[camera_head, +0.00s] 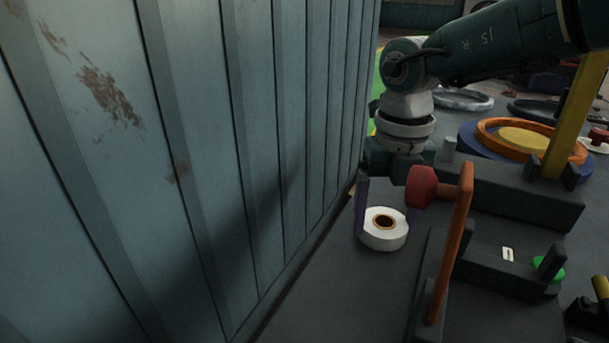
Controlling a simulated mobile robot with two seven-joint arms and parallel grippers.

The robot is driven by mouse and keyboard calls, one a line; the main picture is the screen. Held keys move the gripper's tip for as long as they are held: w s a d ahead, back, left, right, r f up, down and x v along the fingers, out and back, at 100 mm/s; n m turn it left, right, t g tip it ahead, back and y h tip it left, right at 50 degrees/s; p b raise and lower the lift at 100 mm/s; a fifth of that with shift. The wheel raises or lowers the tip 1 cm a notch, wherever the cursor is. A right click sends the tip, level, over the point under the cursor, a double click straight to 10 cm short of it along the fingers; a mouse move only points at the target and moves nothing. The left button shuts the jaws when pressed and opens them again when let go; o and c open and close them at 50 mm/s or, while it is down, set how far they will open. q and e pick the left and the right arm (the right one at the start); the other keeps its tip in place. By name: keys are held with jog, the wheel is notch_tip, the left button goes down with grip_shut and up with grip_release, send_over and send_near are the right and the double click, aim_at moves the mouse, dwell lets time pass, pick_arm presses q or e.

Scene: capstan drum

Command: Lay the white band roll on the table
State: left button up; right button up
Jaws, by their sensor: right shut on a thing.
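The white band roll (384,239), a flat white ring with a brown-rimmed hole facing up, is low over the dark grey table (345,290), near the wall. My right gripper (386,216) points down and is shut on the roll, with a purple finger at its left and right sides. I cannot tell whether the roll's underside touches the table. The red knob partly covers the right finger. My left gripper is not in view.
A ribbed blue-grey wall (215,150) fills the left. An orange lever (453,245) with a red knob (421,186) stands close right of the roll. Dark blocks (520,195), a green button (549,271) and an orange ring (490,140) lie further right. Table in front is clear.

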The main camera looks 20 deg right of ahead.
jog(key=shift+f, duration=0.1)
jog(key=o, duration=1.2)
jog(key=shift+r, duration=0.2)
jog(key=shift+r+p, duration=1.55)
jog(key=shift+r, duration=4.45)
